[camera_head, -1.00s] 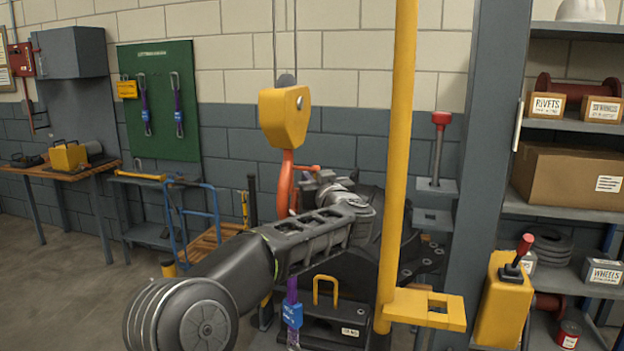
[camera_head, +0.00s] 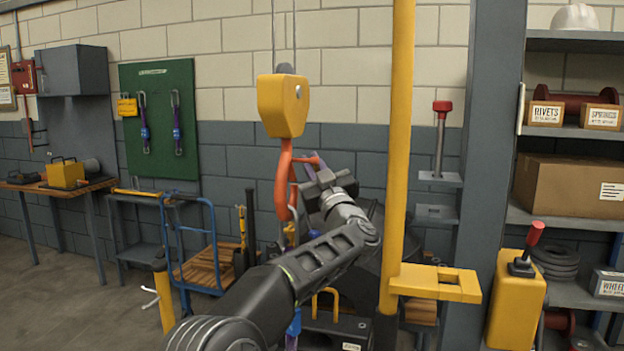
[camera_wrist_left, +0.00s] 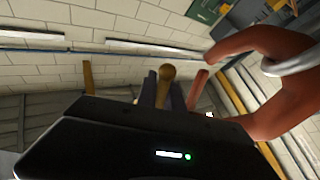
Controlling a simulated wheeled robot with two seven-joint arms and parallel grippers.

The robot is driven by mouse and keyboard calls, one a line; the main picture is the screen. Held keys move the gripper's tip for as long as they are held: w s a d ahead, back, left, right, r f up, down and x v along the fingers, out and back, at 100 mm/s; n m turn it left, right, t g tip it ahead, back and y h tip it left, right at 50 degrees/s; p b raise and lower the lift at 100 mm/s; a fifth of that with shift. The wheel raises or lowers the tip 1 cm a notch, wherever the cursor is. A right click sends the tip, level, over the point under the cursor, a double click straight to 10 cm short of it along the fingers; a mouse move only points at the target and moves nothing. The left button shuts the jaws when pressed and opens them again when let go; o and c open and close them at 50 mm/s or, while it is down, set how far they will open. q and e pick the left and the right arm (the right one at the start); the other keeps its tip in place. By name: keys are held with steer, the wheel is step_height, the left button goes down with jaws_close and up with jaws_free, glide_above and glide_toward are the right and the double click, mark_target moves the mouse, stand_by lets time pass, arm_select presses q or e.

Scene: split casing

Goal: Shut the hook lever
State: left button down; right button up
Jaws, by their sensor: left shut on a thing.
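An orange hook (camera_head: 284,180) hangs below a yellow hook block (camera_head: 284,105). Its orange hook lever (camera_head: 310,160) sticks out to the right near the top. My left gripper (camera_head: 314,166) is beside the hook on its right, its fingers at the lever. It is shut on the lever; the grip itself is partly hidden by the wrist. In the left wrist view my dark fingers (camera_wrist_left: 163,90) stand close together around a tan, round-ended piece. The hook (camera_wrist_left: 262,95) curves at the right there, with a grey ring (camera_wrist_left: 290,62) in it. My right gripper is not in view.
A yellow post (camera_head: 398,130) with a bracket (camera_head: 440,283) stands right of my arm. A blue cart (camera_head: 195,245) is behind at the left. A yellow control box with a red-topped stick (camera_head: 517,305) and loaded shelves (camera_head: 560,140) are at the right.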

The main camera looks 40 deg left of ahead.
arm_select(q)
steer(key=shift+r, duration=0.1)
steer(key=shift+n, duration=0.3)
steer(key=c, duration=1.5)
jaws_free()
steer(key=shift+s+d+f+b, duration=0.15)
steer(key=shift+d+f+b, duration=0.1)
steer(key=shift+b, duration=0.05)
steer(key=b+v, duration=0.2)
steer(key=v, duration=0.5)
